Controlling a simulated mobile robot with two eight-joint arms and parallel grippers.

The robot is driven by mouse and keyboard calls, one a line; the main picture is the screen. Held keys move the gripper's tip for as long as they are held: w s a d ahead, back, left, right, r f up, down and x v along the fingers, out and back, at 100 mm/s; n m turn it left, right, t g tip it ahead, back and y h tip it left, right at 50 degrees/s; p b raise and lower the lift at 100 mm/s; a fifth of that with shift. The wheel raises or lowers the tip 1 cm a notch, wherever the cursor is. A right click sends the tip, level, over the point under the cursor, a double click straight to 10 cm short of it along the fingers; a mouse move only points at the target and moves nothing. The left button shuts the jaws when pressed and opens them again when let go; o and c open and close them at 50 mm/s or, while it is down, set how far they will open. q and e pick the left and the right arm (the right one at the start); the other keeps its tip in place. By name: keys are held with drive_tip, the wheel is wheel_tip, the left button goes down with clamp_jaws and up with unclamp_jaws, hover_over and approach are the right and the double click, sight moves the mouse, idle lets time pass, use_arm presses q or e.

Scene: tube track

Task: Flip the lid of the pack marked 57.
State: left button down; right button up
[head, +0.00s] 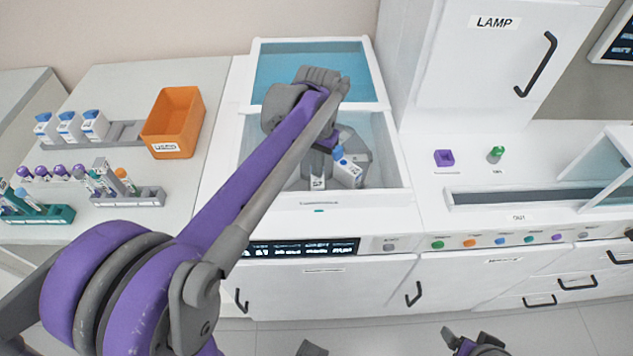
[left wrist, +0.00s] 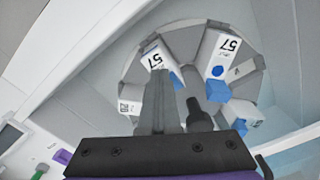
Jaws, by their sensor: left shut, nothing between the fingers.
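In the head view my left gripper (head: 323,143) reaches into the basin beside a blue-capped pack (head: 348,173).
The basin's white walls (head: 398,165) surround the round holder. An orange bin (head: 173,122), several white packs (head: 68,127) and tube racks (head: 130,197) stand on the left counter. A purple block (head: 444,158) and a green-topped item (head: 495,154) are on the right counter.

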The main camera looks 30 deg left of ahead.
use_arm(q)
drive_tip(key=shift+w+a+r+p, duration=0.2)
drive_tip(key=shift+w+r+p, duration=0.1)
drive_tip(key=shift+r+p, duration=0.25)
idle(0.5)
drive_tip(key=shift+w+a+r+p, duration=0.2)
drive_tip(key=shift+w+p, duration=0.15)
drive_tip(key=shift+w, duration=0.05)
idle(1.1)
drive_tip(key=shift+s+d+r+p, duration=0.15)
drive_tip(key=shift+s+r+p, duration=0.1)
drive_tip(key=shift+r+p, duration=0.3)
drive_tip(key=shift+r, duration=0.1)
drive_tip(key=shift+s, duration=0.1)
drive_tip(key=shift+s+d+f+b, duration=0.3)
drive_tip(key=shift+s+d, duration=0.3)
drive_tip(key=shift+s, duration=0.3)
drive_tip(key=shift+f, duration=0.15)
